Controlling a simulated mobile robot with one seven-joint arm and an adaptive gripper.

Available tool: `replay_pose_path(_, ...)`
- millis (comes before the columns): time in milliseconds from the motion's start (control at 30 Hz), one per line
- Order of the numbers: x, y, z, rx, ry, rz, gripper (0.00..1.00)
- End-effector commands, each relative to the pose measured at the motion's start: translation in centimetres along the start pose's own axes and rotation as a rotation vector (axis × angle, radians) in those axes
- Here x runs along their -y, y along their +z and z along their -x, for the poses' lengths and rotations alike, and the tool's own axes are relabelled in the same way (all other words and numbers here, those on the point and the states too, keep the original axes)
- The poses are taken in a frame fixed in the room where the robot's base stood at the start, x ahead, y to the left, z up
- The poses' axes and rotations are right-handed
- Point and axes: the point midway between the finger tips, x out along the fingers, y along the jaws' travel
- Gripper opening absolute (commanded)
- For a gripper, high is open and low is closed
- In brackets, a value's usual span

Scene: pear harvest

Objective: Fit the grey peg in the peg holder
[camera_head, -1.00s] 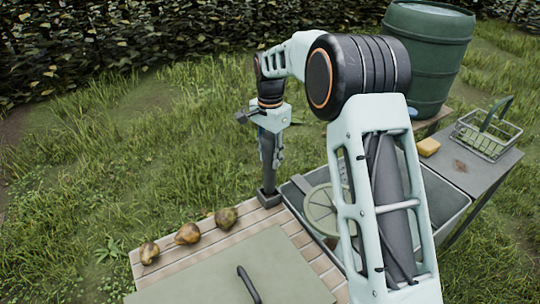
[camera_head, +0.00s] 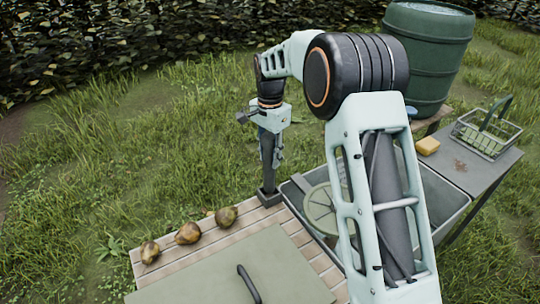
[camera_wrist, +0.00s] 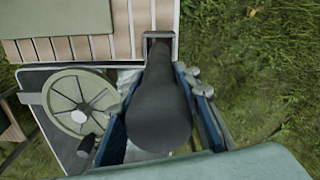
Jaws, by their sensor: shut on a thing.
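The grey peg (camera_wrist: 160,115) stands roughly upright between the finger pads of my gripper (camera_wrist: 163,80) in the wrist view, its near end large and round. In the head view the peg (camera_head: 267,160) hangs below my wrist, with my gripper (camera_head: 276,152) shut around it. The peg holder (camera_head: 269,197) is a small dark block at the far corner of the slatted table. It shows in the wrist view as a square-edged dark frame (camera_wrist: 160,36) around the peg's far end. The peg's lower end meets the holder; how deep it sits is hidden.
Several pears, including this one (camera_head: 187,233), lie on the slatted table (camera_head: 220,236) left of the holder. A grey-green board with a handle (camera_head: 248,283) covers the front. A grey basin (camera_head: 453,208) with a round greenish disc (camera_head: 320,208) adjoins the right. Grass lies beyond.

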Motion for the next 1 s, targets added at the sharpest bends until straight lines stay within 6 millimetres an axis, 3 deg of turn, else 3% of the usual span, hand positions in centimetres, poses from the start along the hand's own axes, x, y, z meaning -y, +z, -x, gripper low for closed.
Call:
replay_pose_path(600, 0.0, 0.0, -1.8, 0.000, 0.000, 0.000, 0.00)
replay_pose_path(1000, 0.0, 0.0, -1.9, -0.001, -0.001, 0.000, 0.00)
